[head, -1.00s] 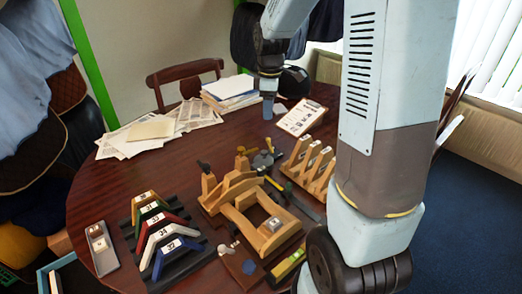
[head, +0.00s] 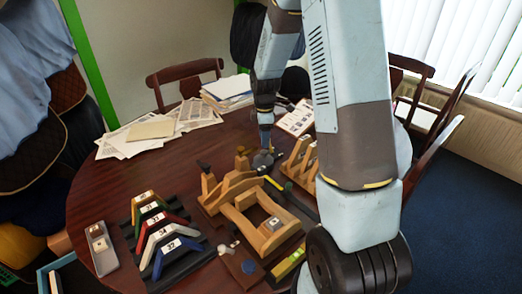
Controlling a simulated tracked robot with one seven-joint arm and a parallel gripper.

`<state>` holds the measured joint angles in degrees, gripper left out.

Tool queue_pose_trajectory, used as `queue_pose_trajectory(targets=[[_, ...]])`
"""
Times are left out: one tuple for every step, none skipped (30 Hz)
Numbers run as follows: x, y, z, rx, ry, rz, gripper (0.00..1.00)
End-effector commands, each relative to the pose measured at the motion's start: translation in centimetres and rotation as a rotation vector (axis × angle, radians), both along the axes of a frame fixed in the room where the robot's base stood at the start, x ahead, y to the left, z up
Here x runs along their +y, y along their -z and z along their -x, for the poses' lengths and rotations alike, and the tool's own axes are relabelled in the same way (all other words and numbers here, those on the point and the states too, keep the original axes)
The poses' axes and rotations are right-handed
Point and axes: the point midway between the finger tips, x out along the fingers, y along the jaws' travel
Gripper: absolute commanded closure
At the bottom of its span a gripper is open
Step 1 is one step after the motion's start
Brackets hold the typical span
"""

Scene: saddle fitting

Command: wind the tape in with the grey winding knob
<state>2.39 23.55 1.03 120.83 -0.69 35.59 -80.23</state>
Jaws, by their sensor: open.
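A small dark grey round thing (head: 263,160), which looks like the tape reel, lies on the table behind the wooden frame. Its winding knob is too small to make out, and my gripper partly covers the spot. My gripper (head: 266,146) points down right above the round thing, with its tips at or just over it. I cannot tell whether they touch. The gap between the fingers is not clear at this size, but nothing shows held in them.
A wooden frame (head: 239,190) stands just in front. A slotted wooden rack (head: 300,160) is to the right, partly behind my arm. Coloured numbered arches (head: 165,232) stand at front left. Papers (head: 150,130) and a clipboard (head: 298,118) lie further back.

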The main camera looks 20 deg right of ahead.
Motion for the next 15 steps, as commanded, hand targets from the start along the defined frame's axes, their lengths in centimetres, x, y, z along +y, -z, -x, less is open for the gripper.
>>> queue_pose_trajectory(targets=[[0.0, 1.0, 0.1, 0.004, 0.0, 0.0, 0.45], [0.0, 1.5, 0.1, 0.004, 0.001, 0.0, 0.45], [0.0, 2.2, 0.1, 0.004, 0.001, 0.0, 0.45], [0.0, 2.7, 0.1, 0.004, 0.001, 0.0, 0.45], [0.0, 3.1, 0.1, 0.003, 0.0, 0.0, 0.45], [0.0, 3.7, 0.1, 0.004, 0.0, 0.0, 0.45], [0.0, 4.1, 0.1, 0.004, 0.0, 0.0, 0.45], [0.0, 4.4, 0.1, 0.003, 0.0, 0.0, 0.45], [0.0, 4.8, 0.1, 0.002, 0.0, 0.0, 0.45], [0.0, 5.0, 0.1, 0.002, 0.0, 0.0, 0.45], [0.0, 5.3, 0.1, 0.003, 0.0, -0.001, 0.45], [0.0, 5.6, 0.1, 0.002, 0.0, 0.0, 0.45], [0.0, 5.7, 0.1, 0.002, 0.0, 0.0, 0.45], [0.0, 5.8, 0.1, 0.001, 0.0, 0.0, 0.45], [0.0, 5.9, 0.0, 0.0, 0.0, 0.0, 0.45]])
